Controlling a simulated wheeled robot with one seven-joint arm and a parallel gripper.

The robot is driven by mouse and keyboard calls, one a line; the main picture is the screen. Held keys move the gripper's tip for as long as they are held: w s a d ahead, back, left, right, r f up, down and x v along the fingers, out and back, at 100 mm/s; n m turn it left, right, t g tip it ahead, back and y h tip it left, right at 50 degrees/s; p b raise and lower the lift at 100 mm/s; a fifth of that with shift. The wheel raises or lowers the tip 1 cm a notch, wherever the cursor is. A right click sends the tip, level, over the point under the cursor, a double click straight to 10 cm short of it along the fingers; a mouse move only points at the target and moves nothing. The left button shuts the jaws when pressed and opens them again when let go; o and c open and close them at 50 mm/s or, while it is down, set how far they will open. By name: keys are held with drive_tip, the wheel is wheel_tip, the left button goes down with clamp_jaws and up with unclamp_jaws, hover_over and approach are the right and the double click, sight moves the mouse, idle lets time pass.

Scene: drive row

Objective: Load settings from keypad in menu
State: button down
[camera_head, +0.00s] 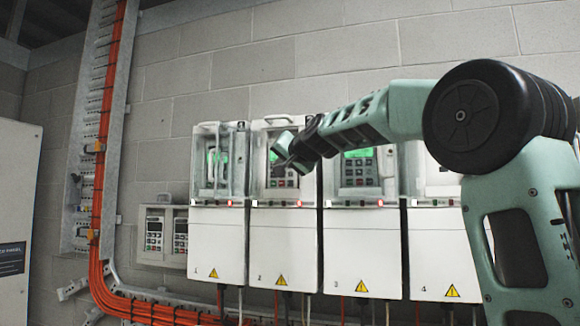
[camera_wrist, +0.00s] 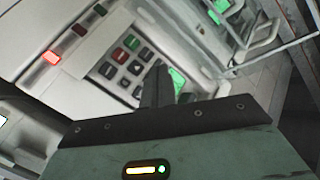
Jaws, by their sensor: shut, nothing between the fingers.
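My gripper (camera_head: 287,158) is shut and empty, in front of the upper part of drive 2 (camera_head: 283,245). Drive 2's keypad (camera_head: 282,180) shows red and dark buttons below the gripper, which hides part of its green-lit screen. In the wrist view, a keypad (camera_wrist: 122,66) with a red, a green and several dark buttons lies tilted beyond my closed fingers (camera_wrist: 157,80). The fingers cover part of its green screen (camera_wrist: 178,78). I cannot tell whether the fingertips touch the keypad. The menu text is not readable.
Drive 1 (camera_head: 217,245) has a clear cover in front of its keypad. Drive 3 (camera_head: 362,255) and drive 4 (camera_head: 440,257) stand to the right, partly behind my arm. Two keypads (camera_head: 153,234) sit in a wall holder at left. Orange cables (camera_head: 97,210) run down the wall.

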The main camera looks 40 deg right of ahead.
drive_tip(key=s+a+p, duration=0.1)
drive_tip(key=a, duration=0.1)
drive_tip(key=s+a+p, duration=0.2)
idle(0.3)
idle(2.7)
